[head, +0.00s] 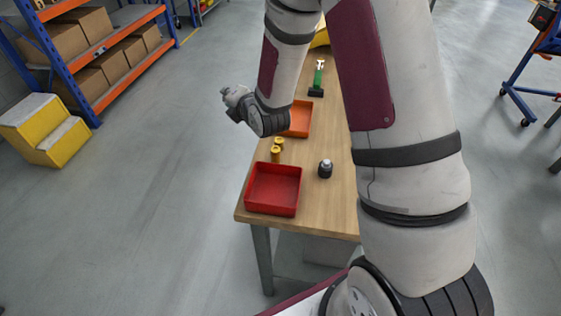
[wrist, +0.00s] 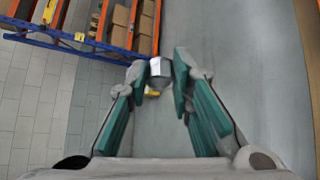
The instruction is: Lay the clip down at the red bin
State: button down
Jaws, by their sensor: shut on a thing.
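My gripper (wrist: 158,76) is shut on a small silver-grey piece (wrist: 160,69), which shows between the fingertips in the wrist view. I take this piece to be the clip; its full shape is hard to make out. In the head view my gripper (head: 235,97) is small, sits beyond the table's left edge and points left, away from the tabletop. The red bin (head: 272,190), a shallow open tray, stands on the near left corner of the table. It looks empty. My gripper is farther back than it, apart from it.
The wooden table (head: 312,205) also holds an orange bin (head: 299,117), yellow spools (head: 276,153), a dark silver-topped piece (head: 325,168) and a green-handled tool (head: 317,80). Bare wood lies right of the red bin. Yellow steps (head: 45,130) and a shelf rack (head: 90,55) stand left.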

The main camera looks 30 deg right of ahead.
jog(key=s+a+f+n+g+y+p, duration=0.1)
jog(key=s+a+f+n+g+p, duration=0.2)
jog(key=s+g, duration=0.35)
jog(key=s+a+f+n+g+y+p, duration=0.1)
jog(key=s+a+f+n+g+p, duration=0.15)
jog(key=s+f+g, duration=0.35)
jog(key=s+d+r+n+g+h+p, duration=0.2)
jog(key=s+d+r+h, duration=0.1)
jog(key=s, duration=0.4)
jog(key=s+d+r+n+g+h+p, duration=0.2)
jog(key=s+d+r, duration=0.3)
jog(key=s, duration=0.3)
jog(key=shift+r+n+g+h, duration=0.15)
jog(key=shift+n+g+h, duration=0.4)
jog(key=shift+h, duration=0.05)
jog(key=shift+a+f+b, duration=0.1)
jog(key=shift+f+b, duration=1)
jog(key=shift+f, duration=3.4)
